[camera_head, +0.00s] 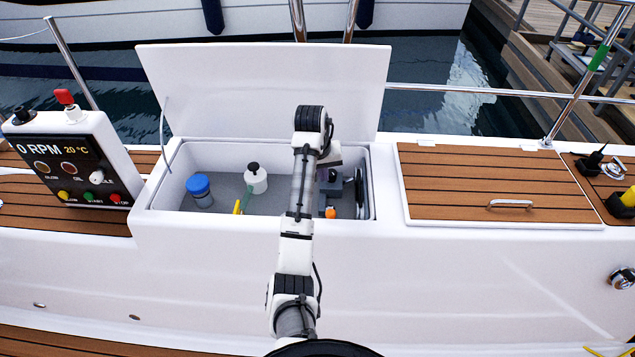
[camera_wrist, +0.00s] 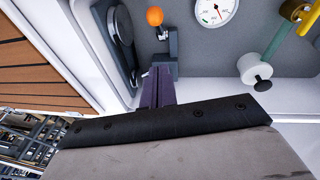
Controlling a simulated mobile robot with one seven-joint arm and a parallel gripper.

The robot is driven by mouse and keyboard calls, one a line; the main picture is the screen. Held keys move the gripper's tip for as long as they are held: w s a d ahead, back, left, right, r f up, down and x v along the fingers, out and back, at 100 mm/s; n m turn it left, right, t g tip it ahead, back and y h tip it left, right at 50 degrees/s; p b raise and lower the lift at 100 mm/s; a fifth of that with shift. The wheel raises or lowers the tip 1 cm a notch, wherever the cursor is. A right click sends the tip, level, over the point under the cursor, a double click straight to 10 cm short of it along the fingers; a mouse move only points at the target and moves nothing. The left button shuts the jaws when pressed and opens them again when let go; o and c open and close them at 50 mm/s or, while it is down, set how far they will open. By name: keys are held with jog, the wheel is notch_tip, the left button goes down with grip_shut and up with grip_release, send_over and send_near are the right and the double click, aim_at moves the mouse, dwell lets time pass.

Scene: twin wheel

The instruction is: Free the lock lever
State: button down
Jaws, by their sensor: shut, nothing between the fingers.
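The lock lever appears to be the small orange ball knob (camera_wrist: 155,16) on a dark grey bracket (camera_wrist: 172,45), inside the open locker. The orange knob also shows in the head view (camera_head: 330,212), at the right part of the locker floor. My gripper (camera_wrist: 160,72) has its purple-grey fingers shut and empty. Its tips lie just below the dark bracket in the wrist view; whether they touch it I cannot tell. In the head view my arm reaches down into the locker and partly hides my gripper and the area around the bracket.
A black oval part (camera_wrist: 123,40) is mounted beside the knob. A round gauge (camera_wrist: 217,10), a white cylinder (camera_wrist: 254,70) and a yellow handle (camera_wrist: 303,14) are on the other side. A blue-capped jar (camera_head: 199,190) stands at the locker's left. The raised lid (camera_head: 220,90) stands behind.

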send_over(329, 213)
jog(key=w+a, duration=0.1)
jog(key=w, duration=0.3)
jog(key=s+a+x, duration=0.1)
jog(key=x, duration=0.6)
jog(key=shift+s+d+f+p, duration=0.15)
jog(key=shift+s+f, duration=0.3)
jog(key=shift+f, duration=0.25)
jog(key=shift+s+d+f+p, duration=0.2)
jog(key=shift+s+f, duration=0.25)
jog(key=shift+f, duration=0.2)
jog(key=shift+s+d+f+p, duration=0.15)
jog(key=shift+s+f, duration=0.25)
jog(key=shift+f, duration=0.3)
jog(key=shift+a, duration=0.1)
jog(key=shift+s, duration=0.1)
jog(key=shift+s+f+t+p, duration=0.3)
jog(key=shift+s+t+p, duration=0.3)
jog(key=shift+s+p, duration=0.15)
jog(key=shift+s+f+p, duration=0.15)
jog(key=shift+s+p, duration=0.1)
jog(key=shift+p, duration=0.1)
jog(key=shift+s+f, duration=0.15)
jog(key=shift+f, duration=0.15)
jog(key=shift+r, duration=0.1)
